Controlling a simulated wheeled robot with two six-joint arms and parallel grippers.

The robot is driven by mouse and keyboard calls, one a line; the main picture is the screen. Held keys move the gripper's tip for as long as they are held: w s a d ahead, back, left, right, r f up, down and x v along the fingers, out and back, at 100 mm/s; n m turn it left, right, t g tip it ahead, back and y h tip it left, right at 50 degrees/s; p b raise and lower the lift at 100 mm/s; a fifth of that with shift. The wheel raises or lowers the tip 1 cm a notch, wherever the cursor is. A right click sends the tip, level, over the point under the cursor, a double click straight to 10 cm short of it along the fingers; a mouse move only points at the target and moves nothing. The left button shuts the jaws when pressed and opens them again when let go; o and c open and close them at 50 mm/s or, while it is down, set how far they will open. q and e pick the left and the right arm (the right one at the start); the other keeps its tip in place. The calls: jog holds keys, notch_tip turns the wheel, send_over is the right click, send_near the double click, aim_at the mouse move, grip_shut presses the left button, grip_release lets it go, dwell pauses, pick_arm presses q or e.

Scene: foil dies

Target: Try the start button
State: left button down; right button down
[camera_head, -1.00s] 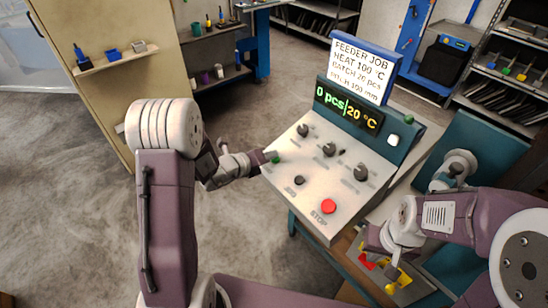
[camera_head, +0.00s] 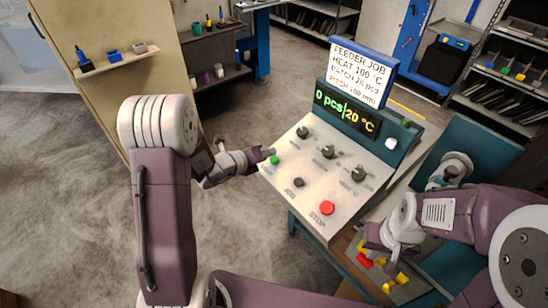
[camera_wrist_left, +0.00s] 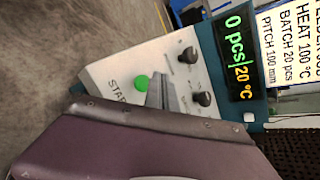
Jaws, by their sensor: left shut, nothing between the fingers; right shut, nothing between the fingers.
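The control panel (camera_head: 285,190) has a sloped pale face. Its green start button (camera_head: 274,160) is at the left edge; it also shows in the left wrist view (camera_wrist_left: 141,83), beside the lettering START. My left gripper (camera_head: 267,152) is shut and empty, its tips just beside and above the button in the head view. In the left wrist view its fingers (camera_wrist_left: 160,88) are right of the button, which is uncovered; whether they touch the panel I cannot tell. The display (camera_head: 346,109) reads 0 pcs and 20 °C. My right gripper (camera_head: 370,240) is shut, low at the right.
A red STOP button (camera_head: 327,208), a black button (camera_head: 299,182) and three dark knobs (camera_head: 328,152) share the panel face. The job sign (camera_head: 361,72) stands above the display. Red and yellow parts (camera_head: 365,260) lie near my right gripper. Open floor is left of the panel.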

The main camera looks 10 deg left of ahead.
pick_arm(q)
jog(key=r, duration=0.1)
jog(key=r+p, duration=0.1)
jog(key=s+r+p, duration=0.1)
jog(key=shift+a+r, duration=0.4)
jog(key=shift+d, duration=0.15)
dwell(0.3)
